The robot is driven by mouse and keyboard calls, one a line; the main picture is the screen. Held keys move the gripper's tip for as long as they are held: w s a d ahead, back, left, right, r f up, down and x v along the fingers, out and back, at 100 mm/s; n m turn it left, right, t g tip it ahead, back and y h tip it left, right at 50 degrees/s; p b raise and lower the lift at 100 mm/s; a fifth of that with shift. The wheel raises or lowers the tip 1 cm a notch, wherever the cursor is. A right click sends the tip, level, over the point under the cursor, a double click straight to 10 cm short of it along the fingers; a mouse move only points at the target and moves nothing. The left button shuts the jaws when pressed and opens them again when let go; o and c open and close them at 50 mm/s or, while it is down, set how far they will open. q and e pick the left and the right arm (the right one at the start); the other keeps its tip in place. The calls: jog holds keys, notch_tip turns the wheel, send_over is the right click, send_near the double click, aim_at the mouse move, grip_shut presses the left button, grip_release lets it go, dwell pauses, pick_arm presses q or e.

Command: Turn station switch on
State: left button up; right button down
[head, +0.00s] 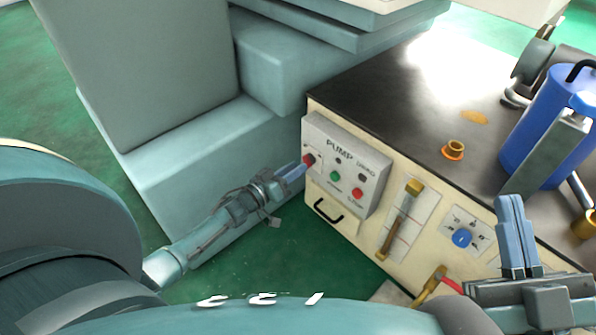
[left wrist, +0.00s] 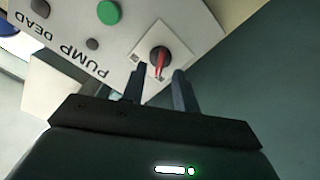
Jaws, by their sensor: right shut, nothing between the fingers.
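The pump panel (head: 341,165) is a pale box on the front of the cream station. At its left end is a rotary switch (head: 309,159) with a red handle. In the left wrist view the switch (left wrist: 160,60) has a black base and red handle on a white plate with small labels, too small to read. My left gripper (head: 296,171) reaches the switch; in the left wrist view its fingers (left wrist: 159,84) are apart, one to each side of the red handle. Contact cannot be told. My right gripper (head: 512,200) is shut and empty, before the station's right part.
The panel also has a green button (head: 334,176) and a red button (head: 357,191). A black handle (head: 327,211), a sight tube (head: 402,218) and a blue knob (head: 462,238) are on the station front. A blue cylinder (head: 545,115) stands on top. Large teal blocks (head: 190,150) stand left.

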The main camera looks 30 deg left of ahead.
pick_arm(q)
jog(key=shift+x, duration=0.95)
grip_shut()
